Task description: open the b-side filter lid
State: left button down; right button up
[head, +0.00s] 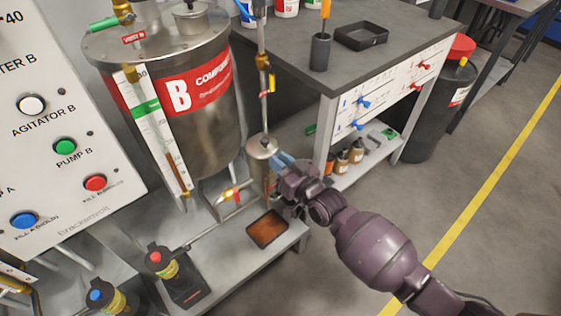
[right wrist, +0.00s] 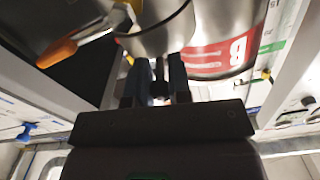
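The b-side filter looks to be the small steel canister (head: 263,165) under the vertical pipe, beside the big steel tank marked B. Its round lid (head: 262,146) sits on top and looks shut. My right gripper (head: 279,160) is at the canister's right side, with its blue fingertips close to the wall just below the lid. I cannot tell if they touch it. In the right wrist view the two fingers (right wrist: 157,80) stand apart, with a steel rounded body (right wrist: 160,38) just beyond them. My left gripper is out of view.
The tank B (head: 190,110) stands left of the canister. A brown tray (head: 267,228) lies on the low shelf below my gripper.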

grip_shut()
